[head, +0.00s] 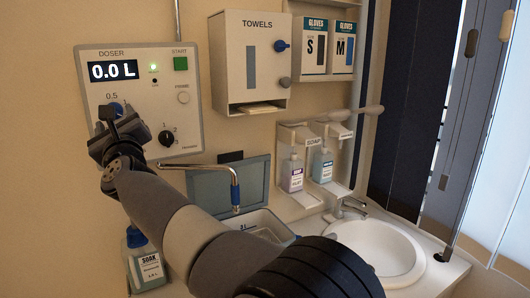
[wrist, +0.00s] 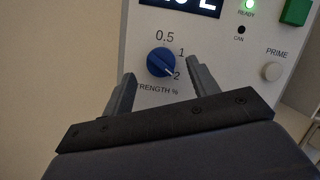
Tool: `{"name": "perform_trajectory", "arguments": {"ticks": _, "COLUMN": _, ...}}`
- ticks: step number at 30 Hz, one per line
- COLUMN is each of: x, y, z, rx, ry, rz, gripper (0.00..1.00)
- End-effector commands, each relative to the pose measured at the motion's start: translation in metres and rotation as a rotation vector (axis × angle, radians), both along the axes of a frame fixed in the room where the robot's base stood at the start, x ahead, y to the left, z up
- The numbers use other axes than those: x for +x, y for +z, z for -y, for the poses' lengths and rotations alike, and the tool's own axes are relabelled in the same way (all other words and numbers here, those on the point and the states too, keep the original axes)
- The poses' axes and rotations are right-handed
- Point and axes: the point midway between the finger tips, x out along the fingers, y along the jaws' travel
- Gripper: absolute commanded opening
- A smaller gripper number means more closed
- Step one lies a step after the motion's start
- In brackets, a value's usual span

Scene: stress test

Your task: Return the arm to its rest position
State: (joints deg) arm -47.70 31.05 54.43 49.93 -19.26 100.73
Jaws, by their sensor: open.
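My gripper (head: 112,122) is raised in front of the lower left of the doser panel (head: 132,75) on the wall. In the wrist view my gripper (wrist: 163,82) is open, with its two fingers apart on either side of the blue strength knob (wrist: 161,62). The knob's white pointer is turned toward the 2 mark. I cannot tell whether the fingers touch it. Nothing is held between them. In the head view my arm (head: 180,225) reaches from the bottom right up to the panel. The display reads 0.0 L and the green ready light is lit.
A bent spout (head: 235,188) sticks out below the panel, above a basin (head: 262,222). A soak bottle (head: 148,268) stands at lower left. A towel dispenser (head: 227,62), soap bottles (head: 292,173) and a sink (head: 415,255) are to the right.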

Motion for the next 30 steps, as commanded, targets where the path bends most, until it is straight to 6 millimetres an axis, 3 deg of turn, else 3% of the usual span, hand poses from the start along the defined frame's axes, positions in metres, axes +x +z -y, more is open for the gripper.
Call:
{"name": "perform_trajectory", "arguments": {"ticks": 16, "x": -0.068, "y": -0.026, "z": 0.044, "rx": 0.002, "ry": 0.0, "rz": 0.0, "gripper": 0.56}}
{"name": "perform_trajectory", "arguments": {"ticks": 30, "x": -0.003, "y": 0.002, "z": 0.002, "rx": 0.0, "ry": -0.001, "rz": -0.001, "gripper": 0.56}}
